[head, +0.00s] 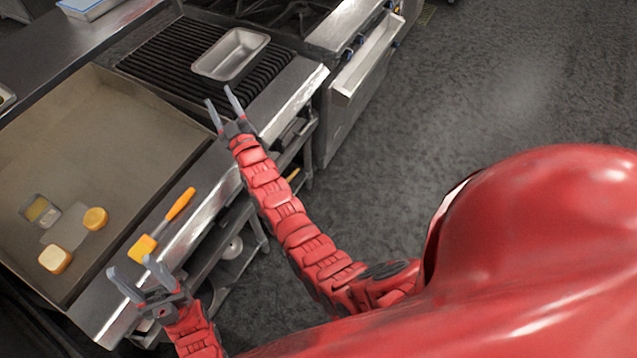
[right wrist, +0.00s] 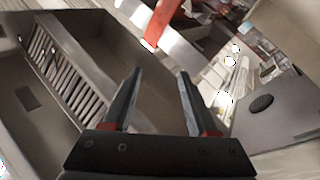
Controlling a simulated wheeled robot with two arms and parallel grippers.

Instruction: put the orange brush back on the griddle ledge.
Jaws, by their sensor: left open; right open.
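The orange brush (head: 180,204) shows in the head view. It has an orange handle, a metal shank and a yellow-orange head (head: 142,247). It appears to lie along the steel griddle ledge (head: 205,187), handle toward the back right. My left gripper (head: 128,265) is open and empty at the near end of the ledge, its right fingertip close to the brush head; I cannot tell whether they touch. My right gripper (head: 219,95) is open and empty over the front of the grill, apart from the brush. Its two fingers also show in the right wrist view (right wrist: 160,72).
The flat griddle (head: 110,130) holds a small metal container (head: 40,211) and two round yellowish pieces, one (head: 95,218) and another (head: 56,259). A metal pan (head: 231,54) sits on the black grill (head: 165,60). Open floor (head: 500,90) lies to the right.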

